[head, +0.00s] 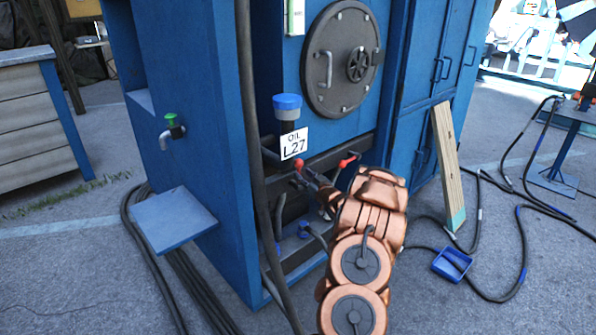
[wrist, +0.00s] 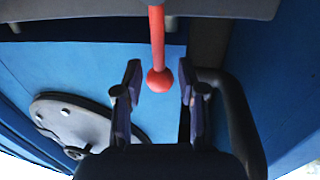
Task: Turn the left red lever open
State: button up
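The left red lever (head: 299,164) is on the blue cabinet's front, just below the white "OIL L27" label. In the wrist view it is a red rod (wrist: 157,38) ending in a round red knob (wrist: 159,80). My gripper (wrist: 159,82) is open, with one dark finger on each side of the knob and a visible gap on both sides. In the head view my gripper (head: 311,177) is at the left lever, partly hidden by my arm. A second red lever (head: 349,160) is further right on the same front, apart from my gripper.
A blue-capped pipe (head: 287,108) stands above the left lever, and a dark vertical pipe (head: 250,130) runs to its left. A round grey hatch (head: 341,60) is above the levers. A wooden plank (head: 447,165) leans at right. Hoses (head: 520,235) lie on the floor.

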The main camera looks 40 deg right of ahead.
aim_at(299, 170)
jog(key=shift+x, duration=2.2)
jog(key=shift+c, duration=0.2)
grip_shut()
